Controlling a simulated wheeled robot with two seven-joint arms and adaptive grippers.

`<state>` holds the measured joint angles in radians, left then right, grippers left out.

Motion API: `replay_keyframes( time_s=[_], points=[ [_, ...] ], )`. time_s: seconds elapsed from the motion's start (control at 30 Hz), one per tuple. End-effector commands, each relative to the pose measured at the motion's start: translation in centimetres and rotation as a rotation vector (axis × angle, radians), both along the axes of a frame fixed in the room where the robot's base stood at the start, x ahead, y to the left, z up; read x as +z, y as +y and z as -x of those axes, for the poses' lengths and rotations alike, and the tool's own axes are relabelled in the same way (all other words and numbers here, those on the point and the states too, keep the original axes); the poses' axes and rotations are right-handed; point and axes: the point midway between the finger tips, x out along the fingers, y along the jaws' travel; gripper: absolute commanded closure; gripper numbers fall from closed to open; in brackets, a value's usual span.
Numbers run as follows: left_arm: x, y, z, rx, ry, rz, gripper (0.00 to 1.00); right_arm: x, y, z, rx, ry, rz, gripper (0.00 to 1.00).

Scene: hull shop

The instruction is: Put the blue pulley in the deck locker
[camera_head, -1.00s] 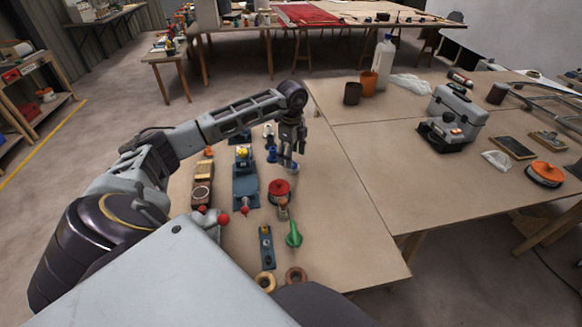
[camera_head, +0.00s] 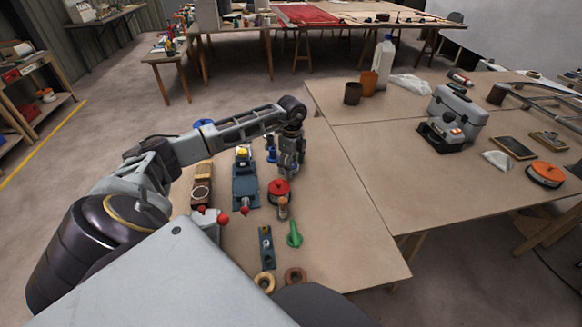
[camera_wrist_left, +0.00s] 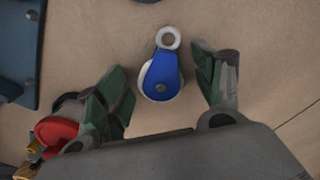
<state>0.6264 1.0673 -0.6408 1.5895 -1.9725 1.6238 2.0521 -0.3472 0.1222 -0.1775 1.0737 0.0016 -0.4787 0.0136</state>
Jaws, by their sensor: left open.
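The blue pulley (camera_wrist_left: 166,78), with a pale wheel edge and a grey ring at one end, lies on the table in the left wrist view. It sits between and ahead of the spread fingers of my left gripper (camera_wrist_left: 161,85), with a gap on each side. In the head view my left gripper (camera_head: 290,172) points down over the table and hides the pulley. A grey lidded chest (camera_head: 459,108) on the right-hand table may be the deck locker; I cannot tell for certain. My right gripper is not in view.
A red-topped round item (camera_head: 279,188) stands close in front of my left gripper. A blue-grey fitting (camera_head: 245,187) lies to its left, and a green cone-shaped item (camera_head: 294,236) is nearer. The table right of the gripper is clear.

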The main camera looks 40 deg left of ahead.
Motion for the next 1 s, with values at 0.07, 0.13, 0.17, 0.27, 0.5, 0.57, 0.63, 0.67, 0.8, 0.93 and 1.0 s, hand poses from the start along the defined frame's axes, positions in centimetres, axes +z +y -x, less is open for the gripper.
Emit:
replay_keyframes(
  time_s=[0.07,0.13,0.17,0.27,0.5,0.57,0.63,0.67,0.8,0.93,1.0],
  points=[
    [0.0,0.0,0.0,0.0,0.0,0.0,0.34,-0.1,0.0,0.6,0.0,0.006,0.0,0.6],
    [0.0,0.0,0.0,0.0,0.0,0.0,0.43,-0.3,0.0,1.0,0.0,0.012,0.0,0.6],
    [0.0,0.0,0.0,0.0,0.0,0.0,0.46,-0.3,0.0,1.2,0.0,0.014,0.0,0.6],
    [0.0,0.0,0.0,0.0,0.0,0.0,0.59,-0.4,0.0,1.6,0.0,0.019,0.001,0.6],
    [0.0,0.0,0.0,0.0,-0.001,0.0,0.87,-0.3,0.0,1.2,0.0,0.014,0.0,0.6],
    [0.0,0.0,0.0,0.0,-0.001,0.0,0.87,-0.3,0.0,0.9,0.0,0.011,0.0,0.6],
    [0.0,0.0,0.0,0.0,-0.001,0.0,0.87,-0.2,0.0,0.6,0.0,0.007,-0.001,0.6],
    [0.1,0.0,0.0,0.0,-0.001,0.0,0.87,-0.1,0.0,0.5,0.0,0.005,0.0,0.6],
    [0.4,0.0,0.0,0.0,-0.002,0.0,0.87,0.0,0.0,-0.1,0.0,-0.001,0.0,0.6],
    [1.3,0.0,-0.1,0.0,-0.002,0.001,0.87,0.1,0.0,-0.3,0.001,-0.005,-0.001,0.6],
    [2.0,0.0,-0.1,0.0,-0.002,0.001,0.87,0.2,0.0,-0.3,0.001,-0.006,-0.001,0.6]
  ],
)
